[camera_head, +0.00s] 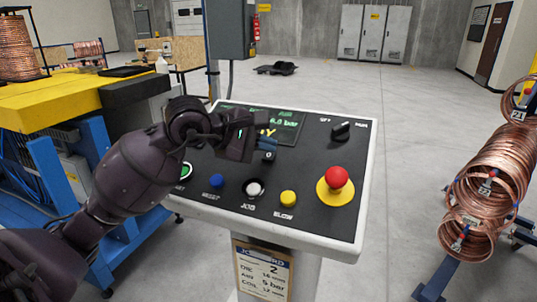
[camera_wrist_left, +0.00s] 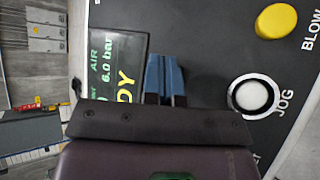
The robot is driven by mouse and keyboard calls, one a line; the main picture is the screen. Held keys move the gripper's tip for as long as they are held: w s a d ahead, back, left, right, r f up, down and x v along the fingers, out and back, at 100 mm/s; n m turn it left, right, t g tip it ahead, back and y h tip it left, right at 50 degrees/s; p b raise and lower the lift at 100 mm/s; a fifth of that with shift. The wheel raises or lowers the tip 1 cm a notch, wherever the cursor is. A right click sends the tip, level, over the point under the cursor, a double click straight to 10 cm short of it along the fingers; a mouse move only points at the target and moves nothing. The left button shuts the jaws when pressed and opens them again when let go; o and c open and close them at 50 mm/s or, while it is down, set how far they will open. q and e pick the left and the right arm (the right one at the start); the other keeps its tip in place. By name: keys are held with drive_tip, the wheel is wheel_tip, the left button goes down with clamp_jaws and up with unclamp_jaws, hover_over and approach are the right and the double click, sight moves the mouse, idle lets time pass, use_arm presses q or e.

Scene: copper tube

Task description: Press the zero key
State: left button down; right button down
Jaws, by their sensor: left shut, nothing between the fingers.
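The control panel (camera_head: 310,215) has a dark sloped face with a light rim. A small dark key marked 0 (camera_head: 268,156) shows just below my left gripper's blue fingertips (camera_head: 267,144), which partly cover the area around it. The left gripper is shut and empty. In the left wrist view the fingers (camera_wrist_left: 166,75) lie together over the panel, beside the display; the zero key is not visible there. I cannot tell whether the fingertips touch the key. My right gripper is not in view.
The panel's display (camera_head: 287,128) reads 6.0 bar. Near the front are a blue button (camera_head: 216,181), a white JOG button (camera_head: 253,188), a yellow BLOW button (camera_head: 288,198) and a red mushroom button (camera_head: 337,177). A black selector knob (camera_head: 341,131) is at the back right. Copper coils (camera_head: 490,190) stand right.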

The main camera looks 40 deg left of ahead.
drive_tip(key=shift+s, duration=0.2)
